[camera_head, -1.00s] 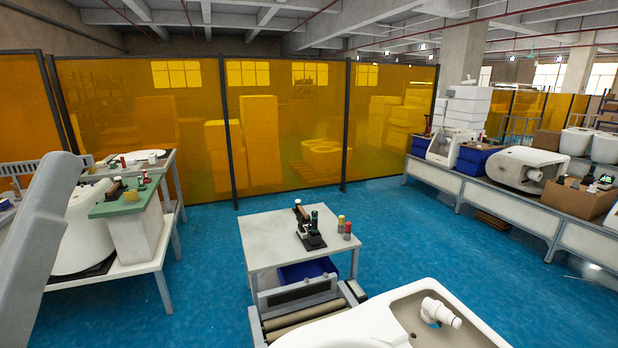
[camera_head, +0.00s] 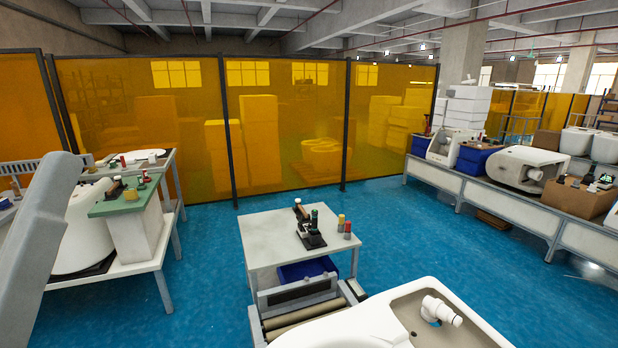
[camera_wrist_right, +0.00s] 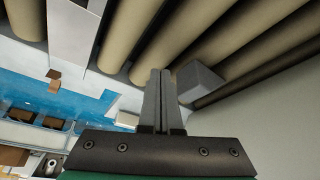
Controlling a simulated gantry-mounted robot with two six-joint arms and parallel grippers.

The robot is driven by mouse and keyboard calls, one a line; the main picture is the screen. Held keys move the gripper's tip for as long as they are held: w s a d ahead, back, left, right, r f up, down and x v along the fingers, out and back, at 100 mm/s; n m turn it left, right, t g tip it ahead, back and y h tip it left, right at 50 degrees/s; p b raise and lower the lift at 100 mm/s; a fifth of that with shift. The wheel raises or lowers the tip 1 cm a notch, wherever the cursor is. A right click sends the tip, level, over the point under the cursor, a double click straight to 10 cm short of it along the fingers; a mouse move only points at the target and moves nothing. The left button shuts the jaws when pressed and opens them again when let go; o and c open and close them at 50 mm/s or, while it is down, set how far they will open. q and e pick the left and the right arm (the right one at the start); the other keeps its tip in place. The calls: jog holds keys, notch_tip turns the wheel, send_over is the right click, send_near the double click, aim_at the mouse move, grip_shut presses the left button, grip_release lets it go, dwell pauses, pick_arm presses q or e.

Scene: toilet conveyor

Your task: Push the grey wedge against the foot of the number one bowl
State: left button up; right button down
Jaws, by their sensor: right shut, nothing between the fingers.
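The grey wedge (camera_wrist_right: 200,82) lies on the tan rollers in the right wrist view. My right gripper (camera_wrist_right: 160,74) is shut and empty, with its fingertips just left of the wedge. Whether they touch it I cannot tell. A large pale surface (camera_wrist_right: 272,112), seemingly the bowl, fills the right of that view beyond the wedge and a dark roller. I cannot tell whether wedge and bowl touch. In the head view a white bowl (camera_head: 385,322) lies at the bottom edge, partly cut off; no number is readable. My left arm shows at the left, its gripper outside the frame.
The conveyor rollers (camera_head: 303,314) show beside the bowl in the head view. Behind them stands a small table (camera_head: 268,238) with tools and a blue bin (camera_head: 306,269) below. Workbenches stand at left and right. Blue floor lies open between them.

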jog(key=shift+f+b, duration=1.45)
jog(key=shift+f, duration=0.15)
jog(key=shift+r, duration=0.25)
jog(key=shift+w+a+b, duration=0.3)
jog(key=shift+w, duration=0.5)
jog(key=shift+w+a+b, duration=0.3)
jog(key=shift+w, duration=0.5)
dwell(1.9)
jog(key=shift+w+a, duration=0.1)
jog(key=shift+w, duration=0.2)
jog(key=shift+w, duration=0.15)
jog(key=shift+w+a+b, duration=0.15)
jog(key=shift+w+b, duration=0.15)
jog(key=shift+b, duration=0.15)
jog(key=shift+w+a, duration=0.15)
jog(key=shift+w, duration=0.2)
jog(key=shift+w+a+b, duration=0.1)
jog(key=shift+w+b, duration=0.2)
jog(key=shift+b, duration=0.1)
jog(key=shift+w+a, duration=0.1)
jog(key=shift+w, duration=0.15)
